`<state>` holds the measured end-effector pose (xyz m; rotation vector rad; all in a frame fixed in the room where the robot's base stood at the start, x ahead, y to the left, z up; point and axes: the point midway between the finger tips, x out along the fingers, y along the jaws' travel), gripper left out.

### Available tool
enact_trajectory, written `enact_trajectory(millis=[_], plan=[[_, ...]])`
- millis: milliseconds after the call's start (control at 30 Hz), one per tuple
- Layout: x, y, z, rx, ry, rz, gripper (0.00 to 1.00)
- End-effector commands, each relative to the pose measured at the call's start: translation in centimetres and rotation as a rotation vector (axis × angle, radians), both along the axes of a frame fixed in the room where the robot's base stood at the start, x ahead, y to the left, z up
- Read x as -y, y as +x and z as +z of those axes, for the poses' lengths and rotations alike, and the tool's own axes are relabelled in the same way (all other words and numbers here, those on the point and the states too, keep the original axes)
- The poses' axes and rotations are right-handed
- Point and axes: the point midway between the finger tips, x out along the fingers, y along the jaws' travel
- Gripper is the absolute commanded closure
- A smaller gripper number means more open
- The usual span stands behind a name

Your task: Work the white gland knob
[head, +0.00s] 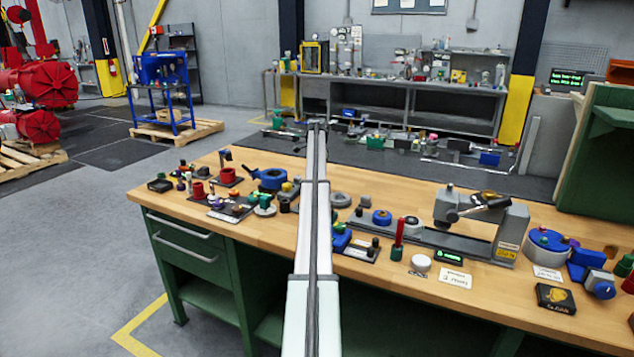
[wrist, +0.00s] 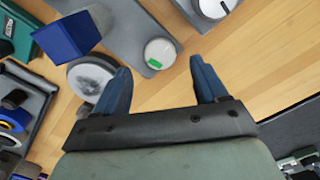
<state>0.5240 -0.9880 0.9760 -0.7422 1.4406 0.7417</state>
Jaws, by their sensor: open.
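In the wrist view my gripper (wrist: 162,82) is open, with two blue fingers apart and nothing between them. A round white knob with a green mark (wrist: 160,53) sits on a grey plate just beyond the gap between the fingertips; it may be the gland knob. A pale round disc (wrist: 90,76) lies close to the left finger, partly hidden by it. Another white-topped round part with a dark rim (wrist: 214,7) is at the top edge. In the head view a white knob (head: 421,262) stands on the bench; I cannot tell whether it is the same one. My fingers are not discernible there.
In the wrist view a blue block (wrist: 66,36) stands left of the knob, and bare wood (wrist: 270,55) lies to the right. In the head view the wooden bench (head: 390,285) holds several fittings, including a red-handled part (head: 398,236) and a grey clamp-like fixture (head: 480,222).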

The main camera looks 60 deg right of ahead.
Motion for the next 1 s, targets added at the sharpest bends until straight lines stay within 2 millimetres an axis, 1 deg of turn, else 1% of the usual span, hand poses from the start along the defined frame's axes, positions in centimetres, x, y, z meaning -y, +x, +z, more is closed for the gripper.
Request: enact_trajectory(millis=[33, 200, 400, 500, 633, 1000], plan=[[0.1, 0.0, 1.2, 0.0, -0.001, 0.0, 0.28], [0.1, 0.0, 4.5, 0.0, -0.001, 0.0, 0.28], [0.1, 0.0, 7.5, 0.001, -0.001, 0.0, 0.28], [0.1, 0.0, 8.4, 0.0, 0.0, 0.0, 0.28], [0.0, 0.0, 9.1, 0.0, 0.0, 0.0, 0.28], [0.0, 0.0, 9.3, 0.0, 0.0, 0.0, 0.28]])
